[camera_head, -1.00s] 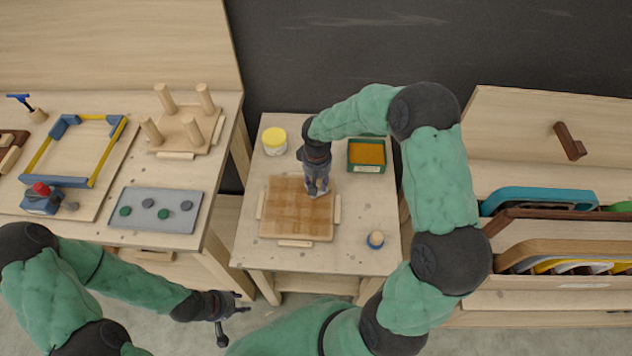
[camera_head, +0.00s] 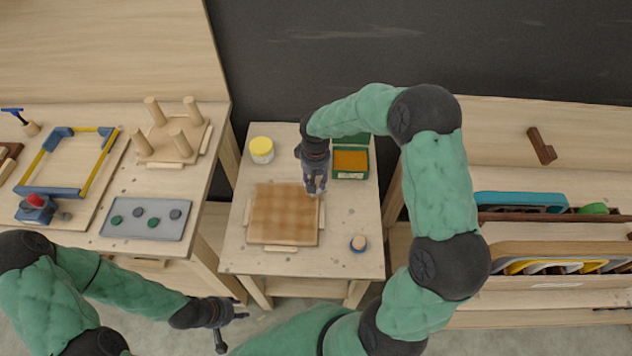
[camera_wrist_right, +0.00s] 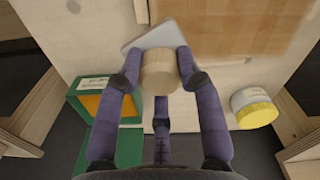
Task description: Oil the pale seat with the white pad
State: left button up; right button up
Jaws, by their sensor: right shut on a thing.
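The seat (camera_head: 283,214) lies flat on the middle table, brown with darker and lighter patches; part of it shows in the right wrist view (camera_wrist_right: 240,25). My right gripper (camera_head: 316,190) is at the seat's upper right corner. In the wrist view it is shut on the round wooden handle (camera_wrist_right: 157,75) of the whitish pad (camera_wrist_right: 155,36). The pad shows beside the seat, by a wooden stop block; whether it touches anything I cannot tell. My left gripper (camera_head: 232,322) is empty and open, low in front of the tables.
A green box with orange inside (camera_head: 350,162) and a yellow-lidded jar (camera_head: 262,150) stand behind the seat. Wooden blocks (camera_head: 322,211) border the seat. The left bench holds a frame (camera_head: 68,163) and a pegged piece (camera_head: 168,140).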

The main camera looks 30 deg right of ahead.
jog(key=shift+r+p, duration=0.75)
jog(key=shift+r, duration=0.7)
